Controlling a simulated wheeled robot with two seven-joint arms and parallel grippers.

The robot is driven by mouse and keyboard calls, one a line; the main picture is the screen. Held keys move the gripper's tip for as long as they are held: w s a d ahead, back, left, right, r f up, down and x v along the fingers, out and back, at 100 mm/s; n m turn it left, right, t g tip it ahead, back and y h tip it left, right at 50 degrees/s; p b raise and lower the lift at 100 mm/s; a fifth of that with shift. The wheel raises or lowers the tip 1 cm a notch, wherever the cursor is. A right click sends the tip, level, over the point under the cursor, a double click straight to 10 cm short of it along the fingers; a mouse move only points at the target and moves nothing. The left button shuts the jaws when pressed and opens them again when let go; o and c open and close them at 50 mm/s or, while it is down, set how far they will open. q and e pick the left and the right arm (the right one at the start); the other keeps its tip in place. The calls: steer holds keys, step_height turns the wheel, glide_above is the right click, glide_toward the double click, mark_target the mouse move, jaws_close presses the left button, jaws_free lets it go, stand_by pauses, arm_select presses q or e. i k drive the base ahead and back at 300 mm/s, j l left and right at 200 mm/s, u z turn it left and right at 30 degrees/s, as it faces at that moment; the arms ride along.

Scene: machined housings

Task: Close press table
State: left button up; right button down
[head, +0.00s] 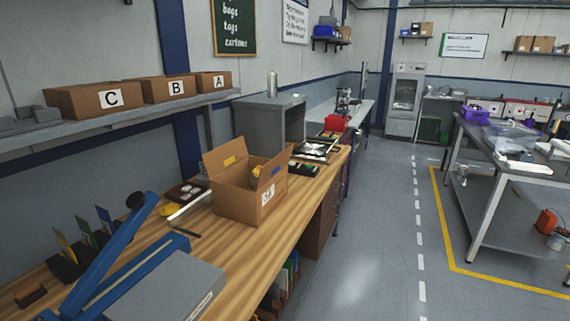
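A blue lever press (115,250) stands at the front left of the wooden workbench, cut off by the bottom edge of the head view. Its long blue lever slants up to the right and ends in a black knob (136,201). A flat grey slab (165,290) lies level at the front of the press, beside a blue bar. I cannot tell which part is the press table, or whether it is pulled out or in. Neither of my grippers shows in this view.
An open cardboard box (246,200) stands on the workbench (290,222) beyond the press. Several coloured cards (83,232) stand left of the lever. A shelf holds boxes marked C (92,100), B and A. The floor (370,230) to the right is clear.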

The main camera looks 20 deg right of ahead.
mark_target(322, 151)
steer(key=z, duration=1.15)
steer(key=i, duration=0.15)
steer(key=l+u, duration=0.05)
